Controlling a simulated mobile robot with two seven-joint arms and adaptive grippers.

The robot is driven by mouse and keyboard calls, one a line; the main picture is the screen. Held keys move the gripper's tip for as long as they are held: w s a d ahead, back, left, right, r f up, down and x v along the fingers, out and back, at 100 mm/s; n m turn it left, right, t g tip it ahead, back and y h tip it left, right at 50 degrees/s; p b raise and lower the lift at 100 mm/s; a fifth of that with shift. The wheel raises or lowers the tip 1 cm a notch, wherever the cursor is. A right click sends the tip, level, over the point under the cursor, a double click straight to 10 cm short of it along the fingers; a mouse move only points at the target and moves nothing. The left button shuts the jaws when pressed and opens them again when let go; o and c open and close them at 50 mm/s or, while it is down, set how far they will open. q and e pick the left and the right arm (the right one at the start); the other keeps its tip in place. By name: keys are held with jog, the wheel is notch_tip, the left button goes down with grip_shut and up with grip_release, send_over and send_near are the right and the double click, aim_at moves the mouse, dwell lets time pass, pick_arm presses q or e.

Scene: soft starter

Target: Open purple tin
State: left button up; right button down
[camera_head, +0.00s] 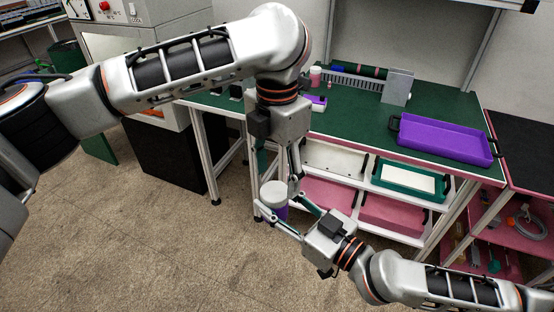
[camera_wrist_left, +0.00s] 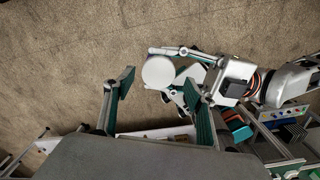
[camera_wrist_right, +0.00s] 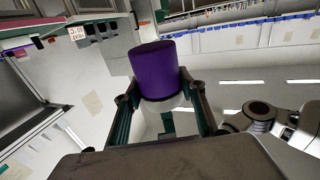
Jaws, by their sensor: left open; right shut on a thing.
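The purple tin (camera_head: 280,211) has a white lid (camera_head: 272,190) on top and is held in the air in front of the workbench. My right gripper (camera_head: 283,212) is shut on the tin; the purple body also shows between its fingers in the right wrist view (camera_wrist_right: 157,72). My left gripper (camera_head: 279,178) points down from above, open and empty. In the left wrist view, the round white lid (camera_wrist_left: 158,72) shows beyond and between the open left fingers (camera_wrist_left: 157,80). I cannot tell whether a finger touches the lid.
The green workbench (camera_head: 359,126) carries a purple tray (camera_head: 440,139) on its right and small items at the back. Shelves below hold a teal-rimmed tray (camera_head: 408,193) and pink bins (camera_head: 393,214). A black box (camera_head: 165,157) stands at left. The floor (camera_head: 150,240) in front is clear.

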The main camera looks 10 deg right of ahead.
aim_at(277, 190)
pick_arm(q)
jog(key=shift+f, duration=2)
jog(key=shift+c, duration=0.5)
jog(key=c, duration=1.1)
jog(key=shift+s+d+n, duration=0.1)
jog(key=shift+n, duration=1.6)
jog(key=o, duration=1)
jog(key=shift+o, duration=1.3)
